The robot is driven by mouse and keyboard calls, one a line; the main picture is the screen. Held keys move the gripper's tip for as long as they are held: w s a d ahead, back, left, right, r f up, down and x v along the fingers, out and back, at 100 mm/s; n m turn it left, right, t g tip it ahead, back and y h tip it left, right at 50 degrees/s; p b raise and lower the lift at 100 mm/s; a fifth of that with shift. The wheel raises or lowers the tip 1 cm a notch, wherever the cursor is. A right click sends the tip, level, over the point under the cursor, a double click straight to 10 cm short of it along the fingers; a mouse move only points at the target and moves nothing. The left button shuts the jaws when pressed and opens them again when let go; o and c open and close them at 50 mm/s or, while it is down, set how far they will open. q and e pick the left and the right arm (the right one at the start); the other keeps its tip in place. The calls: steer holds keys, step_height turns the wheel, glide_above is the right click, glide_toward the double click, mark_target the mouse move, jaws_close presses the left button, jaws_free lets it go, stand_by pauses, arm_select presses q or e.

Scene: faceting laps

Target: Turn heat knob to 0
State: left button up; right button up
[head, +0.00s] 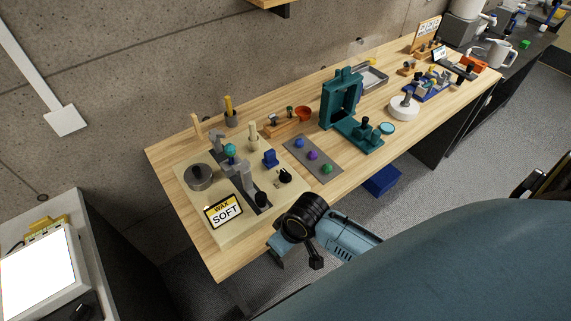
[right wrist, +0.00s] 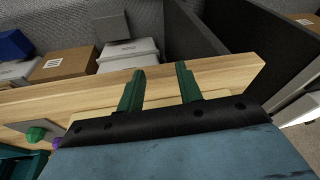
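A cream base (head: 195,229) stands on the wooden bench at the left, with a yellow-edged sign (head: 223,211) reading "WAX SOFT". A black knob (head: 285,177) sits on the base's right side with small marks beside it; its setting is too small to read. Another black round knob (head: 262,199) is near the sign. My right arm comes in at the lower middle, in front of the bench edge near the base. My right gripper (right wrist: 160,70) shows two green fingers apart with nothing between them, by the wooden edge in the right wrist view. My left gripper is not in view.
A teal press frame (head: 342,100) and a white disc (head: 403,108) stand farther right. Boxes (right wrist: 62,65) show beyond the bench edge in the wrist view.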

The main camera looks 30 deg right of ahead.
steer(key=w+r, duration=0.5)
steer(key=r, duration=0.2)
step_height(320, 180, up, 12)
steer(key=m+g+h+p, duration=0.1)
steer(key=m+g+h, duration=0.1)
steer(key=g, duration=0.1)
glide_above(286, 173)
step_height(286, 173, down, 13)
steer(key=shift+b, duration=0.3)
jaws_close()
